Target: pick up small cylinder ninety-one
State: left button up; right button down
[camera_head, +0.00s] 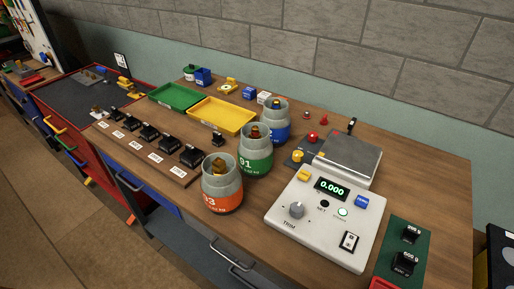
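The cylinder marked 91 (255,157) stands upright on the wooden bench, grey with a green lower band and a brass-coloured top. It is the middle one of three similar cylinders. The orange-banded one marked 93 (222,188) stands in front of it to the left. A blue-banded one (275,124) stands behind it to the right, its number unclear. Neither of my grippers shows in the head view.
A white scale (323,215) reading 0.000 stands to the right, with a grey weighing plate (346,158) behind. A green tray (178,96) and a yellow tray (221,115) lie behind left. Several black weights stand on a wooden board (140,150). A brick wall is behind.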

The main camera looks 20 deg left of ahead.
aim_at(255, 149)
jog(key=j+z, duration=0.15)
jog(key=j, duration=0.3)
jog(key=k+j+z, duration=0.2)
jog(key=j, duration=0.3)
jog(key=j+z, duration=0.15)
jog(key=j, duration=0.3)
